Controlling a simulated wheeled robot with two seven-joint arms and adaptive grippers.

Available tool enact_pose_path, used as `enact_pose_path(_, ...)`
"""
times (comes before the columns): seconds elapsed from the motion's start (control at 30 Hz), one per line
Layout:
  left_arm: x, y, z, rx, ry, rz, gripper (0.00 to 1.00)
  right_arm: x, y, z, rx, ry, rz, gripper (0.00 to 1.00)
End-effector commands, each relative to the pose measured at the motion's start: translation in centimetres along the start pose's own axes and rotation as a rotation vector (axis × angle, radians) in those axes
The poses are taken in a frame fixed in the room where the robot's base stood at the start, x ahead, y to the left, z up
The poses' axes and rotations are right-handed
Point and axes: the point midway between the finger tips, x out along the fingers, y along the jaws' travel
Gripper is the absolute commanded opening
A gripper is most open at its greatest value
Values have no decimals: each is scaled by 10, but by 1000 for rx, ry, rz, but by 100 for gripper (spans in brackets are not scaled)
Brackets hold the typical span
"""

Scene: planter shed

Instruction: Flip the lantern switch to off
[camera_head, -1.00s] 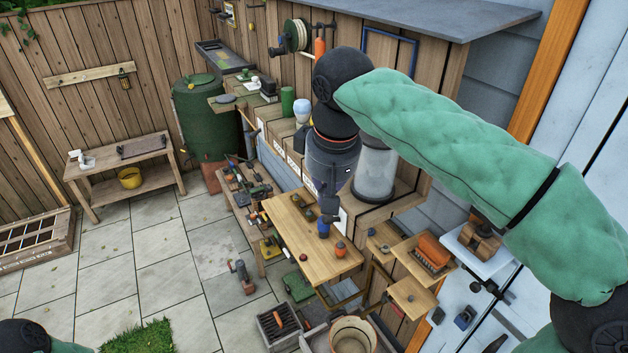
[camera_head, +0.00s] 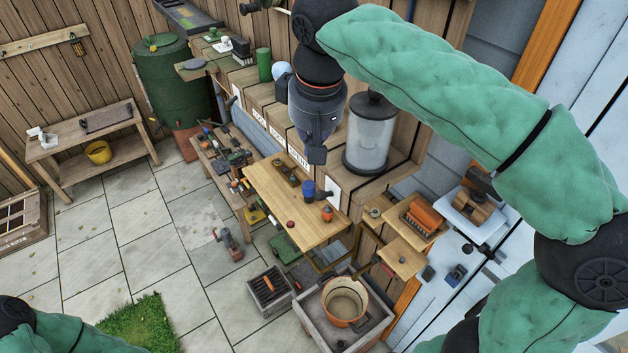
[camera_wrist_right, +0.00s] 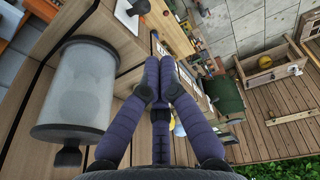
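A white plate with a dark lever, which looks like the switch (camera_head: 334,190), is on the wooden cabinet front beside the table. It also shows near the top of the right wrist view (camera_wrist_right: 125,15). I cannot read its setting. A small lantern (camera_head: 77,43) hangs on a board on the back fence; I cannot tell if it is lit. My right gripper (camera_head: 316,154) points down, above and apart from the switch plate. In the right wrist view its fingertips (camera_wrist_right: 160,62) meet with nothing between them. My left gripper is out of view; only part of that arm shows.
A glass cylinder with a black lid (camera_head: 371,135) stands close right of my right gripper. Below are a wooden table (camera_head: 268,190) with a blue cup (camera_head: 308,188) and small items, and a planter box (camera_head: 372,330). Paving at the left (camera_head: 140,230) is clear.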

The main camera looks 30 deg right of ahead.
Motion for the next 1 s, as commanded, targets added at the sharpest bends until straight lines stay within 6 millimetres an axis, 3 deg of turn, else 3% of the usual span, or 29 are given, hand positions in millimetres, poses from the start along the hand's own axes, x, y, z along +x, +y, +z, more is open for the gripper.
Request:
enact_pose_path(0.5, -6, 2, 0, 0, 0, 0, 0, 91, 2, 6, 2, -3, 0, 0)
enact_pose_path(0.7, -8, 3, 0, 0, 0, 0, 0, 109, 4, 13, 1, -1, 0, 0)
enact_pose_path(1.0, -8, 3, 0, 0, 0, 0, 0, 114, 5, 15, 0, 0, 0, 0)
